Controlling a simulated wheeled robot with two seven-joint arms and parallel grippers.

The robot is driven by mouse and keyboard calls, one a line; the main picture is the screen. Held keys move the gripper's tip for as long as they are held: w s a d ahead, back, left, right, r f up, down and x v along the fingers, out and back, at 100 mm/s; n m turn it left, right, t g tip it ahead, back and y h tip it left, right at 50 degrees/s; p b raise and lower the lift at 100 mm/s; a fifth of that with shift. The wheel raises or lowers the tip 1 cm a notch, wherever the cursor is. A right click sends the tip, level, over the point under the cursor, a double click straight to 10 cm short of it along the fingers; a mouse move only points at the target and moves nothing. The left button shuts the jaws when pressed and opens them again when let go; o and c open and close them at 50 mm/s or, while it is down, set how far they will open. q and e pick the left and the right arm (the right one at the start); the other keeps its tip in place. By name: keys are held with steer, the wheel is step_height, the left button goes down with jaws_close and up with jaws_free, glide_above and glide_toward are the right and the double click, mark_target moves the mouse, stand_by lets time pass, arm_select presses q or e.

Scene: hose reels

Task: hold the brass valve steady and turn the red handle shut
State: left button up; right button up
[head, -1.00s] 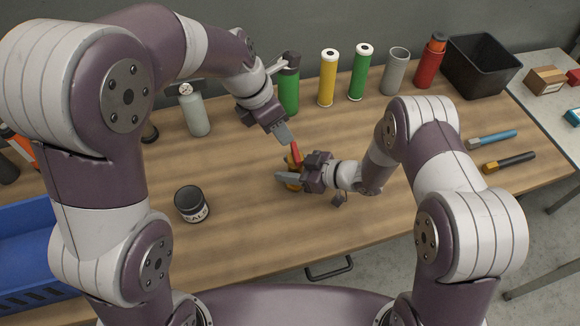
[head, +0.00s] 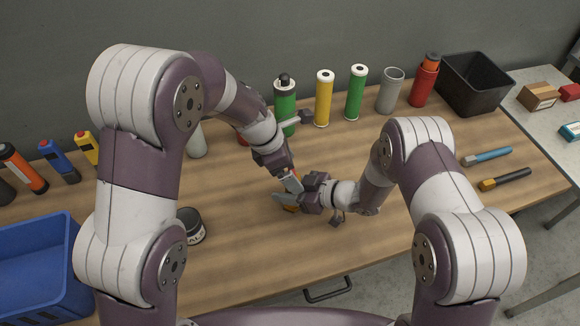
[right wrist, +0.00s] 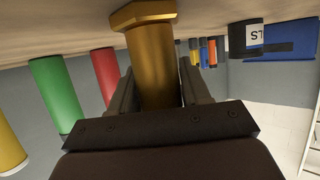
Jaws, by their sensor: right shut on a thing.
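The brass valve (right wrist: 155,70) stands between the two fingers of my right gripper in the right wrist view. In the head view only a small brass part (head: 291,208) shows by the fingers. My right gripper (head: 286,200) is shut on the valve, low over the table. A little of the red handle (head: 295,173) shows above the valve, mostly hidden by my left gripper. My left gripper (head: 291,184) points down with its fingertips at the handle. I cannot tell whether its fingers are open or shut on it.
A black jar (head: 191,226) and a blue bin (head: 38,262) are at the left. Green, yellow, grey and red cylinders line the back, with a black bin (head: 475,84) at the back right. Two tools (head: 487,156) lie at the right. Table front is clear.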

arm_select(q)
steer(key=shift+f, duration=0.15)
steer(key=c, duration=1.1)
steer(key=shift+o, duration=0.2)
steer(key=shift+m, duration=0.4)
steer(key=m+g, duration=0.1)
steer(key=m, duration=0.1)
steer(key=shift+w+m, duration=0.15)
steer(key=shift+m, duration=0.15)
steer(key=shift+d+m+g, duration=0.1)
steer(key=shift+m+g, duration=0.8)
steer(key=shift+m, duration=1)
